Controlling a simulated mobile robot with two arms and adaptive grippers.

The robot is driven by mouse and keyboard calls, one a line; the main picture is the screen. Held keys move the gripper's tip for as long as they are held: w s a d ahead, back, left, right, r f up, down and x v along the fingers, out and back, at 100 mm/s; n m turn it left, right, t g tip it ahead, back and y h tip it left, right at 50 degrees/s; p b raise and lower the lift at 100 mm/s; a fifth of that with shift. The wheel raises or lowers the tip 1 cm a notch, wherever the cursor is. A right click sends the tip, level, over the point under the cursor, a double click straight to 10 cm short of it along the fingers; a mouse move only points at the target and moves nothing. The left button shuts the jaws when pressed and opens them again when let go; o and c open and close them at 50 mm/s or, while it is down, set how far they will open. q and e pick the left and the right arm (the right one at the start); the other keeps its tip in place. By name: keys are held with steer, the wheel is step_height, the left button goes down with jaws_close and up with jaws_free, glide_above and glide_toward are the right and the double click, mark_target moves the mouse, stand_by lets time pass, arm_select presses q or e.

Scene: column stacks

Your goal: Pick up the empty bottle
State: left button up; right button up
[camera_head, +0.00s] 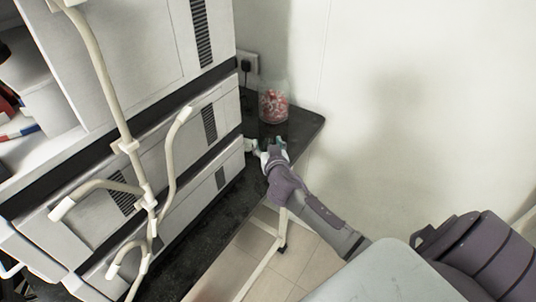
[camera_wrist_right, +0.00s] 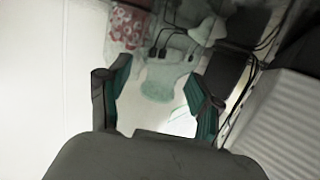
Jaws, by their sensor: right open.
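A clear, faintly green bottle (camera_wrist_right: 160,82) shows in the right wrist view, between and beyond the two fingers of my right gripper (camera_wrist_right: 158,72). The fingers have green inner pads and stand apart, with a gap on both sides of the bottle. In the head view my right gripper (camera_head: 273,149) is at the dark bench, just in front of a clear jar of red and white pieces (camera_head: 273,107). The bottle is hard to make out there, mostly hidden by the gripper or lost against the dark top. My left gripper is not in view.
The dark bench top (camera_head: 303,124) ends at a corner on the right. Stacked grey instrument units (camera_head: 180,135) stand close on the left, with a pale branched stand (camera_head: 150,200) in front. A wall socket with a plug (camera_head: 246,64) is behind. The white wall is at the right.

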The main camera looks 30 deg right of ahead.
steer(key=shift+f, duration=0.1)
jaws_close()
steer(key=shift+s, duration=0.1)
